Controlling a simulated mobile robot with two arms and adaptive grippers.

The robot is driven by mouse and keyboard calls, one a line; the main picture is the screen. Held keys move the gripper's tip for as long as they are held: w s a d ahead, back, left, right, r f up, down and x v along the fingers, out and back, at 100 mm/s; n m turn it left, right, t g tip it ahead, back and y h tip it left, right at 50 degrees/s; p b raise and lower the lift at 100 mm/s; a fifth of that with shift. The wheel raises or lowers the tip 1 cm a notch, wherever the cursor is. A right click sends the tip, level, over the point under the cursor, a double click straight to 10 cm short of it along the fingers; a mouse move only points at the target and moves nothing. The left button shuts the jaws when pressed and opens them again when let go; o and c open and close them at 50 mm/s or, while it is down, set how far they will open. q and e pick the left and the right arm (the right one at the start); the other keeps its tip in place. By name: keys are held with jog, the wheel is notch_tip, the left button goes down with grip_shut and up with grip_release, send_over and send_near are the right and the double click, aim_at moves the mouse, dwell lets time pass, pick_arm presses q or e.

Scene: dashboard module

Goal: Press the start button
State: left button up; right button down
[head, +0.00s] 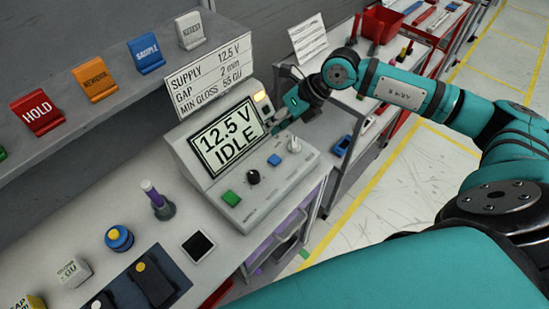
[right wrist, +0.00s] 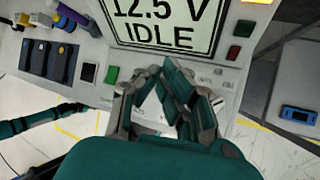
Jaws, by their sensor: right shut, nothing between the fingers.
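The grey console (head: 245,213) has a screen (head: 228,137) reading 12.5 V and IDLE. A green square button (head: 231,198) sits at its front left; its label is too small to read. It also shows in the right wrist view (right wrist: 111,75), left of the fingers. My right gripper (head: 274,122) is shut and empty, at the right side of the screen and apart from the green button. Its fingertips (right wrist: 165,70) meet in front of the panel below the screen; I cannot tell whether they touch it.
A black knob (head: 253,177), a blue button (head: 274,160) and a pale lever (head: 294,145) stand on the console. An amber lamp (head: 261,97) is lit beside the screen. A sign (head: 210,75) stands behind.

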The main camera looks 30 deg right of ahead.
jog(key=b, duration=0.5)
send_over(274, 156)
notch_tip(274, 156, down, 8)
jog(key=shift+r, duration=0.25)
jog(key=shift+f+b, duration=0.35)
jog(key=shift+f, duration=0.25)
dwell(0.4)
jog(key=shift+f+b, duration=0.4)
jog(key=shift+b, duration=0.05)
jog(key=shift+f+b, duration=0.45)
dwell(0.5)
dwell(0.3)
jog(key=shift+r+p, duration=0.5)
jog(key=shift+r, duration=0.4)
